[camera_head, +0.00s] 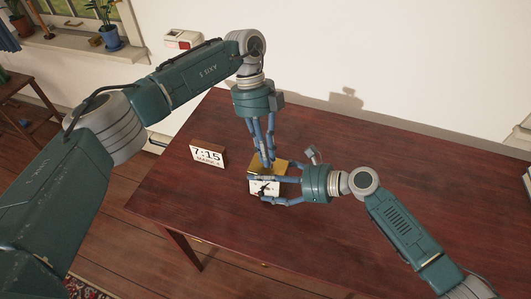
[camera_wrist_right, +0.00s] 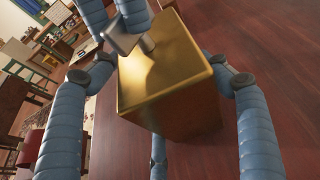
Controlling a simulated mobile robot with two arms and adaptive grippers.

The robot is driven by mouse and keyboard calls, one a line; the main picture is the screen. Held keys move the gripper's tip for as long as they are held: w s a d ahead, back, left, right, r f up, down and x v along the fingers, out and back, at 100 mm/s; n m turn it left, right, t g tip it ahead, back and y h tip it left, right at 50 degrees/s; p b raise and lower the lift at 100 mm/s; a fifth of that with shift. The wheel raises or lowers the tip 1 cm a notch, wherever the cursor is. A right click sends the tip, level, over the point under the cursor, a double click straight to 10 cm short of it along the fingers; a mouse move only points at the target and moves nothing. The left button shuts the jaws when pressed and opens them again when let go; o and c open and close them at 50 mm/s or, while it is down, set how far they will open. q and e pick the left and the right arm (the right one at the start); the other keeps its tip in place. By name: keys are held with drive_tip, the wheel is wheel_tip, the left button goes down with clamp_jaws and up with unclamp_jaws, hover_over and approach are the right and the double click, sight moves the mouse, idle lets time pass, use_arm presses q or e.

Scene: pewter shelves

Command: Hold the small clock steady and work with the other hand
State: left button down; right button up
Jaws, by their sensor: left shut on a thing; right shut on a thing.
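The small clock (camera_head: 264,188) is a gold-coloured box with a white face and dark hands, on the dark red table. In the right wrist view its gold body (camera_wrist_right: 178,85) fills the middle. My right gripper (camera_head: 272,187) comes in from the right and is shut on the clock, with fingers on either side. My left gripper (camera_head: 267,163) reaches down from above and is shut on a small grey key-like piece (camera_wrist_right: 127,40) with a short stem against the gold body. The left fingers hide part of this piece.
The table's right side is clear. Potted plants (camera_head: 110,35) stand on the windowsill, and a white wall device (camera_head: 183,39) hangs behind.

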use_arm(q)
drive_tip(key=m, duration=0.2)
drive_tip(key=m+y, duration=0.1)
drive_tip(key=shift+w+d+r+m, duration=0.1)
drive_tip(key=shift+d+m, duration=0.05)
drive_tip(key=shift+m, duration=0.25)
drive_tip(key=shift+m+y, duration=1)
drive_tip(key=shift+m, duration=1.2)
drive_tip(key=shift+d, duration=0.1)
drive_tip(key=c, duration=1.8)
unclamp_jaws()
drive_tip(key=shift+o, duration=0.2)
wheel_tip(320, 180, up, 10)
drive_tip(key=shift+w, duration=0.1)
